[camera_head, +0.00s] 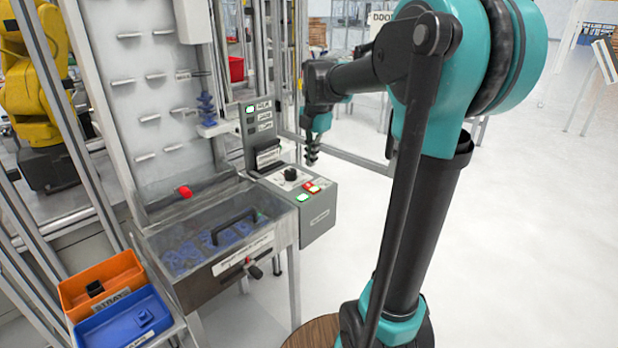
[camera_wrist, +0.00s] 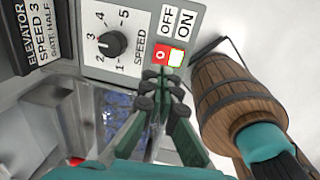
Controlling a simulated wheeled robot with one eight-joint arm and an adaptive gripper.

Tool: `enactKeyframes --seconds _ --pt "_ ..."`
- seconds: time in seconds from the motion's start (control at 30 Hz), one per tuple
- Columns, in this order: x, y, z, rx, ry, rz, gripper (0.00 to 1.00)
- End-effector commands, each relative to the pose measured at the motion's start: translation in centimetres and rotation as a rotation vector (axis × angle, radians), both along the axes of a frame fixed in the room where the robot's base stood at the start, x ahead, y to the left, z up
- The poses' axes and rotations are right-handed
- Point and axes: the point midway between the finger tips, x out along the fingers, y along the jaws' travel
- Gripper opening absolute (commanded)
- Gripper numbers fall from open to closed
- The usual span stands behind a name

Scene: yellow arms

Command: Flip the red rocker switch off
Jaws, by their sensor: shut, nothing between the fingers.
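The red rocker switch (camera_wrist: 161,55) is on a grey control box, under the printed OFF label, and has a white mark on it. A bright green-lit part (camera_wrist: 177,58) sits beside it under the ON label. In the head view the small red rocker (camera_head: 309,186) shows on the sloping top of the control box (camera_head: 318,217). My gripper (camera_head: 312,156) hangs above and behind the box. In the wrist view my gripper (camera_wrist: 162,90) is shut and empty, its dark tips just below the switch in the picture. Whether the tips touch it cannot be told.
A black speed knob (camera_wrist: 112,44) sits left of the switch; it also shows in the head view (camera_head: 290,174). A lidded bin with a black handle (camera_head: 236,228) stands left of the box. Orange (camera_head: 103,277) and blue (camera_head: 124,322) trays are lower left. The floor at right is open.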

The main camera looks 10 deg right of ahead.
Motion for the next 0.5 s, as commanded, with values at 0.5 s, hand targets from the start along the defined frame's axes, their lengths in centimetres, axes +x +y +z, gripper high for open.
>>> enactKeyframes --seconds 0.5 --pt "0.7 0.5 -6.8 0.000 0.000 0.000 0.00"
